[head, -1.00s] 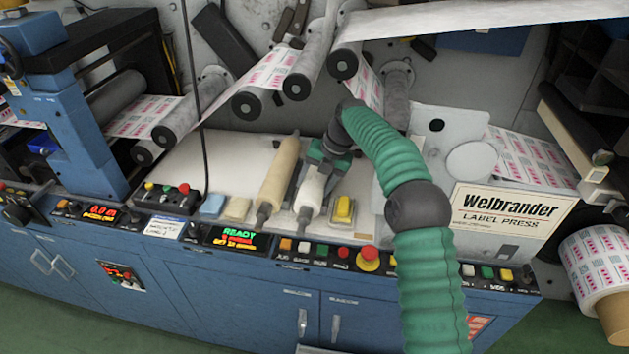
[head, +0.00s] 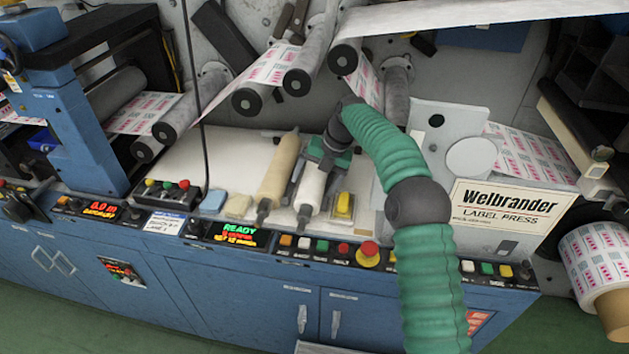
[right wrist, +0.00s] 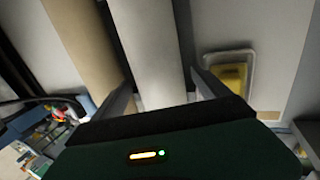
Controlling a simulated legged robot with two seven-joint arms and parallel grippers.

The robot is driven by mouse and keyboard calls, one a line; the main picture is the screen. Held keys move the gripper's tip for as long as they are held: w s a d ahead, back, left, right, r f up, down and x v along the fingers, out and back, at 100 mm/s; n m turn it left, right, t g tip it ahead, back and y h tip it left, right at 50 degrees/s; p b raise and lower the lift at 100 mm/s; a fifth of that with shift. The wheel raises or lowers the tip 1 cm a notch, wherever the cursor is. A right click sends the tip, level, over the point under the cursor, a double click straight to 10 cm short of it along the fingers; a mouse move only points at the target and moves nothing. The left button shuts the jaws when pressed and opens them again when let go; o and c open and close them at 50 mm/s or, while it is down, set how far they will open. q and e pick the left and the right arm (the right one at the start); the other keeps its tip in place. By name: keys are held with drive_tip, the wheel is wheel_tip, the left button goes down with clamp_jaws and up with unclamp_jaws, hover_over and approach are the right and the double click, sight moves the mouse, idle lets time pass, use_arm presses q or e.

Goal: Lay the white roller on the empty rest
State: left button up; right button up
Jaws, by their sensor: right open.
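The white roller (head: 312,187) lies on the bench with its dark handle end toward the front. It lies just right of a beige roller (head: 278,168). My right gripper (head: 322,166) is over the far part of the white roller. In the right wrist view the white roller (right wrist: 148,42) runs between the two open fingers of the gripper (right wrist: 158,82), with a gap on the right side. I cannot tell whether the left finger touches it. I cannot make out the empty rest. My left gripper is not in view.
A yellow block in a pale tray (head: 343,205) stands close right of the white roller. Blue and cream blocks (head: 213,201) lie to the left. A button panel (head: 340,250) with a red knob runs along the front edge. Printing rollers (head: 298,82) hang above.

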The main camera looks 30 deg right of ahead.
sight(313, 192)
wheel_tip(313, 192, up, 3)
drive_tip(key=shift+w+f+p, duration=0.1)
drive_tip(key=shift+p, duration=0.45)
drive_tip(key=shift+s+r, duration=0.25)
drive_tip(key=shift+r, duration=0.05)
drive_tip(key=s+b, duration=0.1)
drive_tip(key=s+a, duration=0.1)
drive_tip(key=s, duration=0.1)
drive_tip(key=s+a+b, duration=0.1)
drive_tip(key=s, duration=0.1)
drive_tip(key=shift+s+a+r+b, duration=0.15)
drive_tip(key=shift+a+r+b, duration=0.1)
drive_tip(key=shift+b, duration=0.1)
drive_tip(key=s+a+r, duration=0.1)
drive_tip(key=s+a, duration=0.3)
drive_tip(key=s, duration=0.4)
drive_tip(key=shift+s+a+b, duration=0.15)
drive_tip(key=shift+s+b, duration=0.25)
drive_tip(key=shift+b, duration=0.05)
